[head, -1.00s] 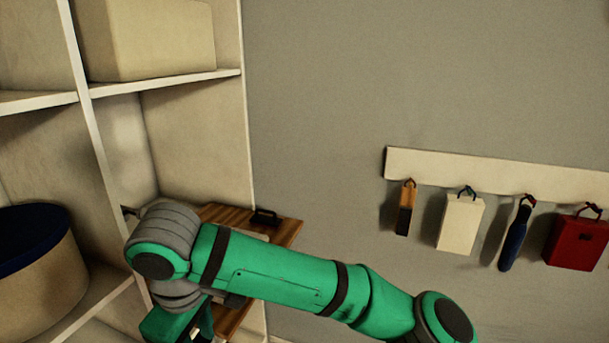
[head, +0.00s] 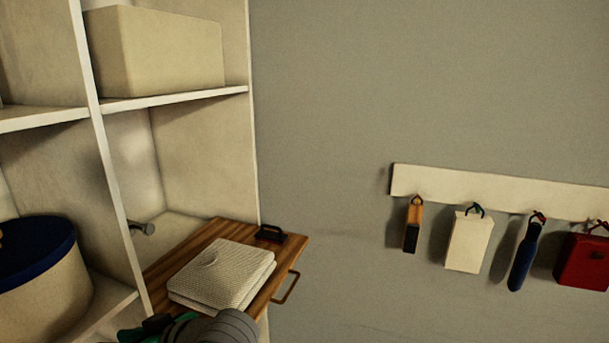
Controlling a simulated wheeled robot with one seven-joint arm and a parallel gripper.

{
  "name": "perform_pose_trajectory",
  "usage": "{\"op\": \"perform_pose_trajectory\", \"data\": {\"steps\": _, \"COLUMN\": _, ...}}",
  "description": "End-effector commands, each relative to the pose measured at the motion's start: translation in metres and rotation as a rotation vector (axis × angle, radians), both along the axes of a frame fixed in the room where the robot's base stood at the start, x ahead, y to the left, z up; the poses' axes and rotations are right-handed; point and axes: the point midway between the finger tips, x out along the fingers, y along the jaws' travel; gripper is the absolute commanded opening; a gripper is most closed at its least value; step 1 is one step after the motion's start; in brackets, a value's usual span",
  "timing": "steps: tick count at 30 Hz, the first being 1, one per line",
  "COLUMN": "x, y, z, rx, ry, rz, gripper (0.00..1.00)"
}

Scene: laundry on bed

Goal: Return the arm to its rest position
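My arm (head: 215,328) shows only as a grey joint and a bit of green at the bottom edge of the head view, in front of the wooden board. My gripper is not in view. A folded, light knitted cloth (head: 222,275) lies on the wooden board (head: 200,243), which sticks out of the shelf unit at its lower right. The arm's grey joint overlaps the near edge of the board in the picture; I cannot tell whether they touch.
A round box with a blue lid (head: 38,285) stands on the left shelf. A beige box (head: 158,52) sits on the upper shelf. A white rail (head: 500,190) on the grey wall holds several hanging items, among them a red box (head: 583,262). The wall between is clear.

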Motion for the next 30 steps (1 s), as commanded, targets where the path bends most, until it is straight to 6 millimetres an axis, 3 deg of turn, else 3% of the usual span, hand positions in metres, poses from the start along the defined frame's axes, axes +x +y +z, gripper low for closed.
{"op": "perform_pose_trajectory", "data": {"steps": 7, "x": 0.016, "y": 0.0, "z": -0.005, "rx": 0.259, "ry": 0.044, "rz": -0.141, "gripper": 0.29}}
{"op": "perform_pose_trajectory", "data": {"steps": 14, "x": 0.032, "y": -0.022, "z": -0.026, "rx": 0.436, "ry": 0.072, "rz": -0.318, "gripper": 0.29}}
{"op": "perform_pose_trajectory", "data": {"steps": 22, "x": 0.041, "y": -0.068, "z": -0.073, "rx": 0.564, "ry": 0.092, "rz": -0.562, "gripper": 0.29}}
{"op": "perform_pose_trajectory", "data": {"steps": 30, "x": 0.025, "y": -0.122, "z": -0.138, "rx": 0.592, "ry": 0.086, "rz": -0.813, "gripper": 0.29}}
